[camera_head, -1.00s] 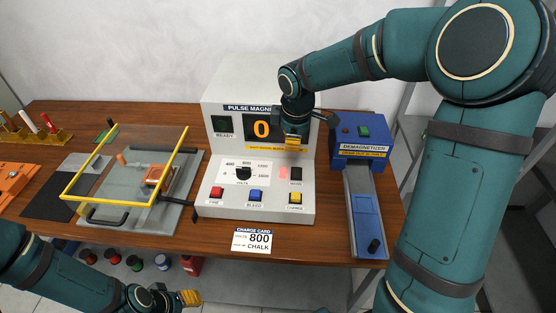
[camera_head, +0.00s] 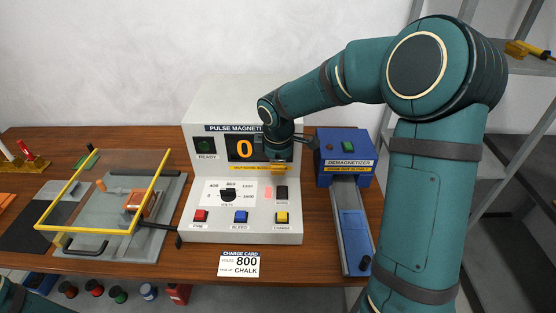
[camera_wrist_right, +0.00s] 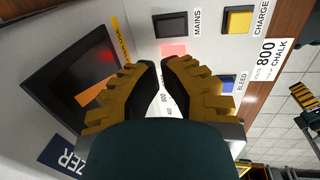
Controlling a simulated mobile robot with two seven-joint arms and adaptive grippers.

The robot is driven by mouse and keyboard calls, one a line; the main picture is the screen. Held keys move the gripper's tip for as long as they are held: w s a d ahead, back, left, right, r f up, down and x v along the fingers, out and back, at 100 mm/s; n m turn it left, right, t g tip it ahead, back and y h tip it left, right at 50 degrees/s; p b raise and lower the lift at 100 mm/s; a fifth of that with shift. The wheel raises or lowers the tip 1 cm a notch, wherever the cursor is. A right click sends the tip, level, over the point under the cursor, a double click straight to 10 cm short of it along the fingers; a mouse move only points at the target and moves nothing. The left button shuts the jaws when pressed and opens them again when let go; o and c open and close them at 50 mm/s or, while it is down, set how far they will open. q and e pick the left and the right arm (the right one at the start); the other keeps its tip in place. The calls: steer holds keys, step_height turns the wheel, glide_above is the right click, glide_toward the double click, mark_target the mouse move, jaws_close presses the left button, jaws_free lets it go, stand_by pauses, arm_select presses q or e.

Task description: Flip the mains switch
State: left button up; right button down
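The mains switch (camera_head: 281,193) is a dark rocker labelled MAINS on the sloped front panel of the grey pulse magnetizer (camera_head: 200,228). It also shows at the top of the right wrist view (camera_wrist_right: 170,24). A pinkish lamp (camera_head: 268,193) sits beside it. My right gripper (camera_head: 278,169) is in front of the panel, just above the switch in the head view and apart from it. In the right wrist view its yellow ribbed fingertips (camera_wrist_right: 160,62) are nearly together with nothing between them, pointing toward the lamp and switch. My left gripper is out of view.
A voltage dial (camera_head: 228,195) and red (camera_head: 200,216), blue (camera_head: 241,217) and yellow (camera_head: 281,218) buttons share the panel. The blue demagnetizer (camera_head: 345,150) stands close on the right. A yellow-framed clear guard (camera_head: 105,231) is on the left.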

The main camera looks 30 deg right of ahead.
mark_target(282, 192)
steer(key=f, duration=0.2)
steer(key=w+f+b, duration=0.1)
steer(key=f, duration=0.2)
steer(key=f+b, duration=0.1)
steer(key=f, duration=0.2)
steer(key=shift+w+d+f, duration=0.15)
steer(key=shift+d, duration=0.25)
